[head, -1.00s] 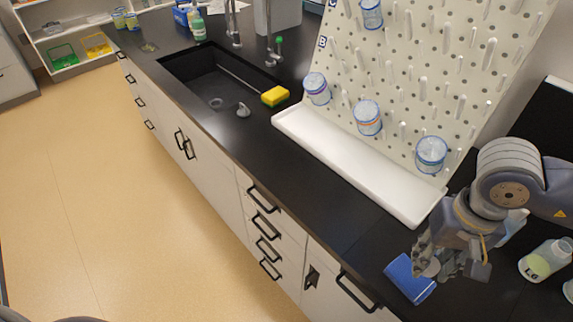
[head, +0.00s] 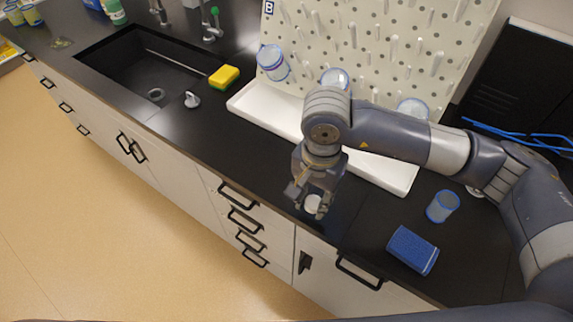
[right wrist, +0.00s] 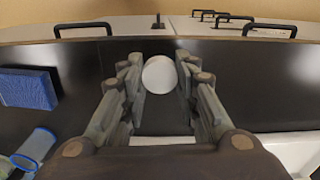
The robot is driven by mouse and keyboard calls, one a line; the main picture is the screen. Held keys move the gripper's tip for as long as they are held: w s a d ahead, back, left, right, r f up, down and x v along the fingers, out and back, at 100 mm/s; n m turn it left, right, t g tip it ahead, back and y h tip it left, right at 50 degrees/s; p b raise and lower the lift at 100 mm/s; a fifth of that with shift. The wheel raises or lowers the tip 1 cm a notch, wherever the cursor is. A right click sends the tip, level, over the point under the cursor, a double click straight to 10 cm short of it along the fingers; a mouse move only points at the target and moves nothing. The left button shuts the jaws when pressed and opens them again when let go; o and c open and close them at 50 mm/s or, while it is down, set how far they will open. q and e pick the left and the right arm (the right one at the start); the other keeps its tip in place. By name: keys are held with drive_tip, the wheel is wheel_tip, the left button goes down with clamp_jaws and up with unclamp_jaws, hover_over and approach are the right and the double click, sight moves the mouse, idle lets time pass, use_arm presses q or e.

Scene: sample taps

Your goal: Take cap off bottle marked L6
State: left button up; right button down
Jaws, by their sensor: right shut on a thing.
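My right gripper (head: 312,207) is shut on a round white cap (head: 315,204), low over the black counter near its front edge. In the right wrist view the cap (right wrist: 159,75) sits between the fingertips of the gripper (right wrist: 157,78). I cannot tell whether the cap touches the counter. The bottle marked L6 is in neither view now. My left gripper is not in view.
Behind is a pegboard (head: 385,45) with hanging beakers above a white drip tray (head: 262,112). The sink (head: 145,65) and yellow sponge (head: 224,76) are left.

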drive_tip(key=w+a, duration=0.1)
drive_tip(key=w, duration=0.1)
drive_tip(key=w+p, duration=0.1)
drive_tip(key=w, duration=0.1)
drive_tip(key=w+a+p, duration=0.1)
drive_tip(key=w, duration=0.1)
drive_tip(key=shift+a+f, duration=0.1)
drive_tip(key=shift+a, duration=0.2)
drive_tip(key=p, duration=0.2)
hover_over(289, 176)
drive_tip(key=s, duration=0.1)
drive_tip(key=shift+d+f, duration=0.15)
drive_tip(key=shift+f, duration=0.2)
drive_tip(key=shift+w, duration=0.5)
drive_tip(key=f+p, duration=0.2)
drive_tip(key=f, duration=0.1)
drive_tip(key=shift+a+f, duration=0.1)
drive_tip(key=shift+a, duration=0.1)
drive_tip(key=shift+f, duration=0.25)
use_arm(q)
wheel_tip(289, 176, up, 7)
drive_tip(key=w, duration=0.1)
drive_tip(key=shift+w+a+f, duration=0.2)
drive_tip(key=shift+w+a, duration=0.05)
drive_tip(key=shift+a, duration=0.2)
use_arm(e)
drive_tip(key=shift+f, duration=0.1)
